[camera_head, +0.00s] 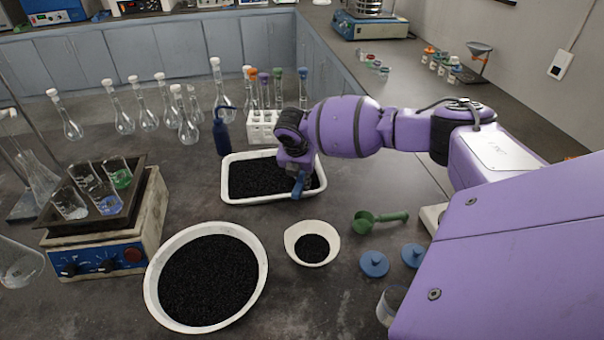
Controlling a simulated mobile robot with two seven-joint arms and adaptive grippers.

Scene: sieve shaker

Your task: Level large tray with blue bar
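The white rectangular tray (246,200) holds a bed of black granules (252,178) and lies flat on the dark bench near the picture's middle. My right arm reaches in from the right, and its gripper (297,172) points down over the right part of the tray. It is shut on a blue bar (298,186), which hangs down at the granules near the tray's right front. The arm hides the tray's back right corner. I cannot tell how deep the bar's lower end sits. My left gripper is not in view.
A large round basin (152,295) and a small bowl (291,240), both with black granules, stand in front. A test-tube rack (262,130) and a dark blue bottle (221,135) stand close behind the tray. A green scoop (380,220) and blue lids (374,264) lie right.

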